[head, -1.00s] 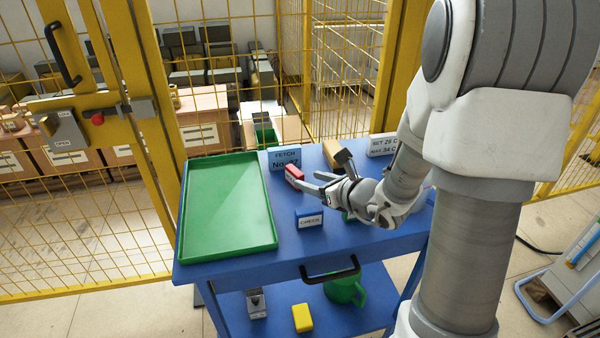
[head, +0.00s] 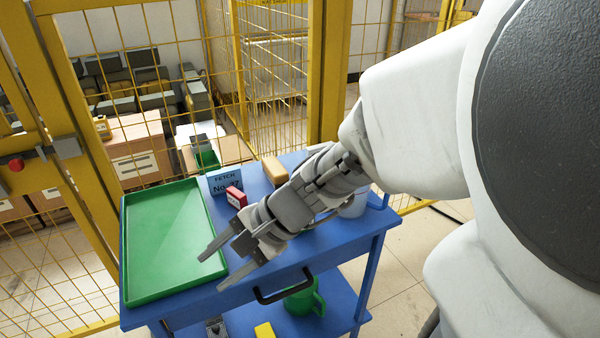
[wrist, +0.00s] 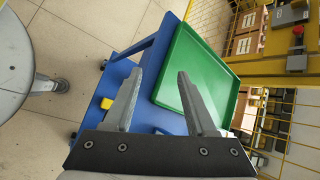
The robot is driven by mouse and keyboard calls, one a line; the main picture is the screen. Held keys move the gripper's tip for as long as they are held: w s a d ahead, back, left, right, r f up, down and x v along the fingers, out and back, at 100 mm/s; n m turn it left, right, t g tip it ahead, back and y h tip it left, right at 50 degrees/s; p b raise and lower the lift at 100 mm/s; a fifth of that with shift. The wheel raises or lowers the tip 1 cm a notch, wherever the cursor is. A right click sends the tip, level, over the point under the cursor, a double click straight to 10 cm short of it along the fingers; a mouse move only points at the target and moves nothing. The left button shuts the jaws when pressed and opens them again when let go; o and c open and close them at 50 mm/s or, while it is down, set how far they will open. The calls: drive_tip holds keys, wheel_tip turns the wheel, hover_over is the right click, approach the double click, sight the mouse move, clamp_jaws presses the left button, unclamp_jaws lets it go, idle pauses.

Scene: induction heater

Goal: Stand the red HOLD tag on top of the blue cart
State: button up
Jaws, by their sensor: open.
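The red HOLD tag (head: 236,197) stands on the top of the blue cart (head: 290,252), beside the green tray and in front of the FETCH sign. My gripper (head: 222,268) is open and empty. In the head view it hangs over the front part of the cart top, near the tray's right front corner, and is apart from the tag. In the wrist view my gripper (wrist: 160,88) shows both fingers spread, with nothing between them. The red tag does not show in the wrist view. The blue CHECK tag is hidden behind my arm in the head view.
A green tray (head: 170,245) covers the cart's left side. Behind the tag stands the FETCH sign (head: 224,178), with a tan block (head: 274,170) to its right. A green mug (head: 305,299) and a yellow block (head: 264,330) are on the lower shelf. Yellow fencing (head: 270,70) stands behind.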

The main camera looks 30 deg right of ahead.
drive_tip(key=s+d+r+n+t+h, duration=0.2)
drive_tip(key=s+d+r+n+h, duration=0.5)
drive_tip(key=n, duration=0.5)
drive_tip(key=shift+d+r+h, duration=0.55)
drive_tip(key=shift+d+h, duration=0.05)
drive_tip(key=shift+d, duration=0.4)
drive_tip(key=shift+s, duration=0.1)
wheel_tip(320, 180, up, 19)
drive_tip(key=p, duration=1.9)
drive_tip(key=shift+r, duration=0.15)
